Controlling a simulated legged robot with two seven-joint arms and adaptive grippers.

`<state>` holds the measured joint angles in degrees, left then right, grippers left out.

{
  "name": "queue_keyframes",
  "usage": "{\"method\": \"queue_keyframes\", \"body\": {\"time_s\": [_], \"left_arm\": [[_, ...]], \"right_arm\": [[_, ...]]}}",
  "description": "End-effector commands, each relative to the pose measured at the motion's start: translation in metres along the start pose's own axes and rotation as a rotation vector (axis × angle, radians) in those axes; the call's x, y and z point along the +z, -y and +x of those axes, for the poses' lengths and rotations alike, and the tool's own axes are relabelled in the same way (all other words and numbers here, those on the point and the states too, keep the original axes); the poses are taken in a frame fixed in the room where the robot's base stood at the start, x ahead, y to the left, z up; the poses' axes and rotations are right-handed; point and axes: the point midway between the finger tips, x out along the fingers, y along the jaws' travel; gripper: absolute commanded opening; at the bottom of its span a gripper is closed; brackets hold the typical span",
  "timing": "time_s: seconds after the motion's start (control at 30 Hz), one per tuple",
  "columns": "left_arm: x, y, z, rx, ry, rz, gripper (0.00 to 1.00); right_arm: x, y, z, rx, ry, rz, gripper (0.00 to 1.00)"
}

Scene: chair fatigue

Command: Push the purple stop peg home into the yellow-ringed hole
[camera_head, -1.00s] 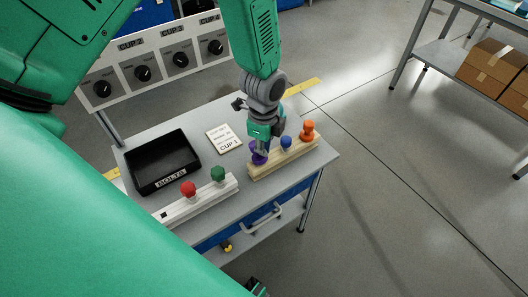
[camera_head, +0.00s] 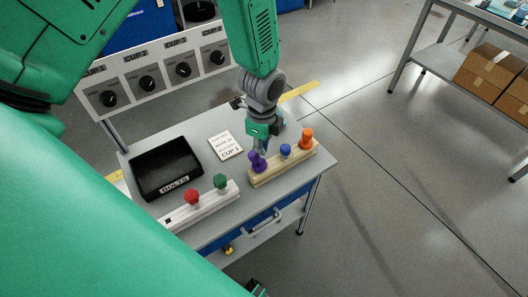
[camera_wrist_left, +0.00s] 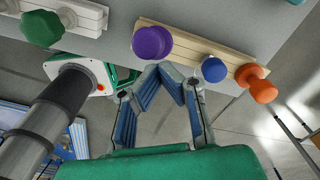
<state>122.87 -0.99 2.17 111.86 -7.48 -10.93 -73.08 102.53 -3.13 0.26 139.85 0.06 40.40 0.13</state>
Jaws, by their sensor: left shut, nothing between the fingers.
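The purple peg (camera_head: 257,162) stands at the left end of a pale wooden block (camera_head: 283,173) on the grey cart, leaning slightly in the head view. Its round head shows in the left wrist view (camera_wrist_left: 152,43). My left gripper (camera_head: 264,149) is shut and empty, its fingertips close to the purple peg, just behind and right of it. In the left wrist view its blue-padded fingers (camera_wrist_left: 160,70) meet just below the purple head; I cannot tell whether they touch. No yellow-ringed hole can be made out. My right gripper is not in view.
A blue peg (camera_head: 286,151) and an orange peg (camera_head: 306,138) stand in the same block. A white rail (camera_head: 208,207) holds a red knob (camera_head: 192,197) and a green knob (camera_head: 220,181). A black bolts tray (camera_head: 166,170) and a card (camera_head: 226,146) lie behind.

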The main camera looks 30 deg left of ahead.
Motion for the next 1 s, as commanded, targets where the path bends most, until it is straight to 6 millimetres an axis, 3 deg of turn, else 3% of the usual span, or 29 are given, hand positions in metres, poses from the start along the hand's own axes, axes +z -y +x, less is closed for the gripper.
{"method": "queue_keyframes", "body": {"time_s": [0.43, 1.0], "left_arm": [[-0.001, 0.0, -0.004, 0.001, -0.002, 0.001, 0.0], [-0.001, 0.0, -0.043, 0.001, -0.002, 0.001, 0.0]], "right_arm": [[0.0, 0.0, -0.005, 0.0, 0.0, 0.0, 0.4], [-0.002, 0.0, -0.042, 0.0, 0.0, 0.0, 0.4]]}}
